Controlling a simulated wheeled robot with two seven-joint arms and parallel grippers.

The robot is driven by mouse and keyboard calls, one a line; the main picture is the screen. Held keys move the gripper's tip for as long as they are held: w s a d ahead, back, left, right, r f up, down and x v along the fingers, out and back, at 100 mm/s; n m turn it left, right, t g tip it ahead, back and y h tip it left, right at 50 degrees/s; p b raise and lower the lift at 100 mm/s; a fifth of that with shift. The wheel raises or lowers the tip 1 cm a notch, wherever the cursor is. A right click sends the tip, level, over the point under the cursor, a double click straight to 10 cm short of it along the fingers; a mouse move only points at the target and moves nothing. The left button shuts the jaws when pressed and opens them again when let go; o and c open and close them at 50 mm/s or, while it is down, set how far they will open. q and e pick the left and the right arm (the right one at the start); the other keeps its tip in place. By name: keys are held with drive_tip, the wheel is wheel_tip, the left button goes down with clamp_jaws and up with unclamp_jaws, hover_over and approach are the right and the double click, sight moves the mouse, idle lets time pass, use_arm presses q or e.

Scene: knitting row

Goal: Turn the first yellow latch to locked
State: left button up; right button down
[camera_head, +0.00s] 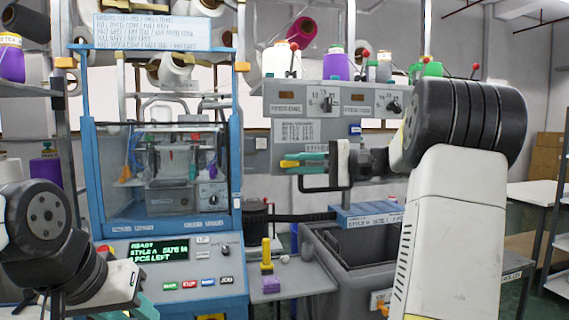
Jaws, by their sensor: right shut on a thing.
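My right gripper (297,161) has teal fingertips pointing left, in front of the grey control panel. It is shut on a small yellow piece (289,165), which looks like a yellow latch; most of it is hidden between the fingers. I cannot tell its turn position.
The blue knitting machine (92,180) with a clear window stands at left. A small shelf (300,278) carries a yellow upright handle (266,252) and a purple block (271,285). A grey bin (325,262) stands below my right arm. Yarn cones (336,63) stand above the panel.

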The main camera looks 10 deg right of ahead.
drive_tip(key=shift+f+y, duration=0.1)
drive_tip(key=shift+y, duration=0.2)
drive_tip(key=c, duration=1.4)
unclamp_jaws()
drive_tip(key=v, duration=0.7)
drive_tip(key=shift+s+d, duration=0.15)
drive_tip(key=shift+d, duration=0.2)
